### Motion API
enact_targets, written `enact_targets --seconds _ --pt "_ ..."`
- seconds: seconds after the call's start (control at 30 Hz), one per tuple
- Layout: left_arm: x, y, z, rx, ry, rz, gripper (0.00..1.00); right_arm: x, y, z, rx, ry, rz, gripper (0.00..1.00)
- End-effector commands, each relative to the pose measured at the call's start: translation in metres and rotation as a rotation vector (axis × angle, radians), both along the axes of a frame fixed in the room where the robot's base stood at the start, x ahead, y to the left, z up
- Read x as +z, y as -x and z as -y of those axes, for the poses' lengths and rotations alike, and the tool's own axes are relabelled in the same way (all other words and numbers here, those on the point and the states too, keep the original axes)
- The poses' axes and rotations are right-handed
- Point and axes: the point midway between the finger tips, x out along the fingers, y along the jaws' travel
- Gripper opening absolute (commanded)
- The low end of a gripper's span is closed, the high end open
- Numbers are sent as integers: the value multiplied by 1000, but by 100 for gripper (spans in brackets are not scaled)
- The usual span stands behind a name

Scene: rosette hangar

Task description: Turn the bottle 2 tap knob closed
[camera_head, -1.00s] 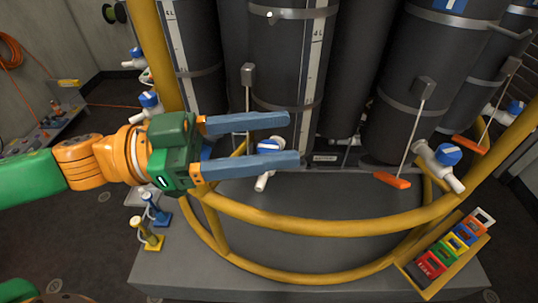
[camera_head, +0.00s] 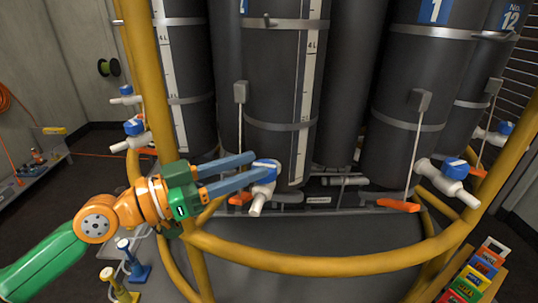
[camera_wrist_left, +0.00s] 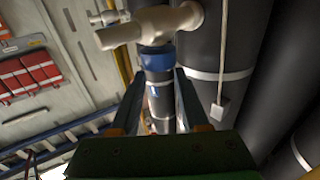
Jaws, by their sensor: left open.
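The tap (camera_head: 263,190) at the foot of the middle dark bottle (camera_head: 275,90) has a white body and a blue knob (camera_head: 266,164) with a white stripe on top. My left gripper (camera_head: 258,166) reaches in from the left with its blue-grey fingers open, tips at the knob. In the left wrist view the blue knob (camera_wrist_left: 158,60) lies between and just ahead of the two fingertips. I cannot tell whether either finger touches it. The white tap body shows behind it in that view (camera_wrist_left: 150,27). My right gripper is out of view.
A yellow rail (camera_head: 330,262) curves in front of the bottles, with a yellow post (camera_head: 152,80) at left. Another blue-knobbed tap (camera_head: 453,170) stands at right. An orange handle (camera_head: 398,205) hangs near it. A crate of coloured tags (camera_head: 475,285) is at lower right.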

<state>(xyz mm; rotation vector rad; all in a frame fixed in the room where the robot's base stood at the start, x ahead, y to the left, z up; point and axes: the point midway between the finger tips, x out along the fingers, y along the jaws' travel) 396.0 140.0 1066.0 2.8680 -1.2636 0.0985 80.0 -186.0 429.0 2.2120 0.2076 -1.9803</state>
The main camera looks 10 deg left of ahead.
Motion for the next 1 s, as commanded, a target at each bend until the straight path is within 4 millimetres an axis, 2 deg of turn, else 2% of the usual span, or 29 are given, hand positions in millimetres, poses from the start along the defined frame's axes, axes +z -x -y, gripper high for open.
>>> enact_targets --seconds 0.03,0.3,0.67,0.77,0.93,1.0 --pt "-11 -2 8 -19 -26 -45 66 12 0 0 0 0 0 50" --pt "-11 -21 30 -17 -22 -42 66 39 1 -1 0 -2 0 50" --pt "-13 -26 36 -17 -22 -37 66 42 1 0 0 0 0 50" --pt "-13 -26 35 -16 -23 -36 45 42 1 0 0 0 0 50" --pt "-12 -26 35 -16 -22 -36 0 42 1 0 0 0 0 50" --pt "-12 -26 35 -16 -22 -36 0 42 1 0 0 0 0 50"
